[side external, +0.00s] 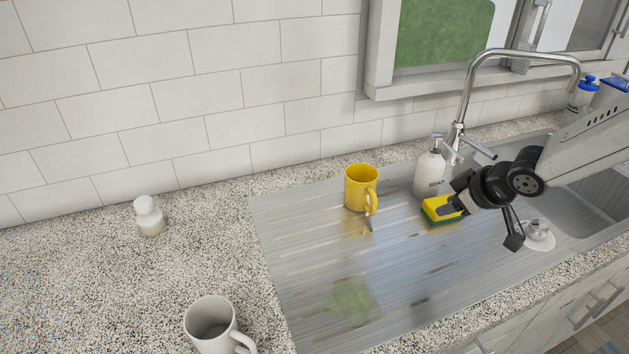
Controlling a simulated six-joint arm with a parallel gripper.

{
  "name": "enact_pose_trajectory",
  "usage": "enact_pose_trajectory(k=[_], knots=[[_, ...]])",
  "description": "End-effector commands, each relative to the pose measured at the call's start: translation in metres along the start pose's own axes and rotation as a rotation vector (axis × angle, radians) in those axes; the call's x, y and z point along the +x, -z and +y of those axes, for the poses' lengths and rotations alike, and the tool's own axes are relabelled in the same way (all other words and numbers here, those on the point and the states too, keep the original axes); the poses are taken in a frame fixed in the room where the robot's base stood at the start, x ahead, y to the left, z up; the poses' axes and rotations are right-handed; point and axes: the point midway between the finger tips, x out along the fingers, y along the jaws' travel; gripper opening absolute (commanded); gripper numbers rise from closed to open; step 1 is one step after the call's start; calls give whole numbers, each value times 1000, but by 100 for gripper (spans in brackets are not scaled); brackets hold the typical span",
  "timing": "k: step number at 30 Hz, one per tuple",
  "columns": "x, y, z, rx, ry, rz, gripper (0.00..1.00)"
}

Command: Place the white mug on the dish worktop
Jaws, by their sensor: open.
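The white mug (205,338) stands upright on the speckled granite counter (90,290) at the bottom of the view, its handle towards the lower right. Its base is cut off by the picture edge. The ridged steel draining surface (300,265), which looks like the dish worktop, lies just right of the mug. My gripper (484,222) is open with its fingers spread, over the right part of the steel, far to the right of the mug. One finger is close to the yellow and green sponge (438,209); I cannot tell if they touch.
A yellow mug (359,187) stands upright at the back of the steel surface. A white soap bottle (429,172) stands behind my gripper. A small white jar (149,216) is on the granite at left. The tap (465,95) and sink basin (590,205) are at right. The front steel is clear.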

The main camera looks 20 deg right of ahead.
Motion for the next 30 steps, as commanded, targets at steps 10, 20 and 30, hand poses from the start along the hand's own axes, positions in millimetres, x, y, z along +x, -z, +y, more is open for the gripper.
enact_pose_trajectory(k=[10,20,30], knots=[[-54,-112,12,323,-36,-355,40],[-64,-129,7,377,-19,-415,40],[-64,-129,7,376,-20,-413,40]])
